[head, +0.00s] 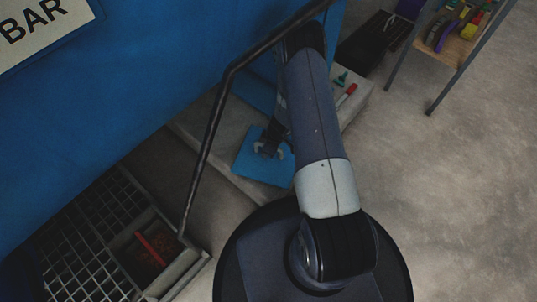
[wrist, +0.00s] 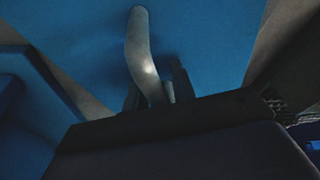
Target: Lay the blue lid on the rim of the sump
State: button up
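The blue lid (head: 247,163) is a flat square plate with a grey curved handle, seen left of my arm in the head view. My gripper (head: 268,149) is at the handle. In the wrist view the lid (wrist: 220,40) fills most of the background, and the handle (wrist: 143,50) runs down between the dark fingers of my gripper (wrist: 155,90), which look closed on it. The fingertips are partly hidden. The sump (head: 178,272) is an open rectangular pit at the lower left, with a pale rim, a red bar and rusty brown contents. The lid is apart from it.
A dark handrail (head: 211,135) stands between the lid and the sump. Metal grating (head: 90,225) lies left of the sump. The blue wall (head: 130,90) rises behind. A concrete ledge (head: 352,105) holds a red marker (head: 346,96) and a green item. A shelf rack (head: 455,48) stands upper right.

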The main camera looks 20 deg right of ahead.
grip_shut()
dwell(1.0)
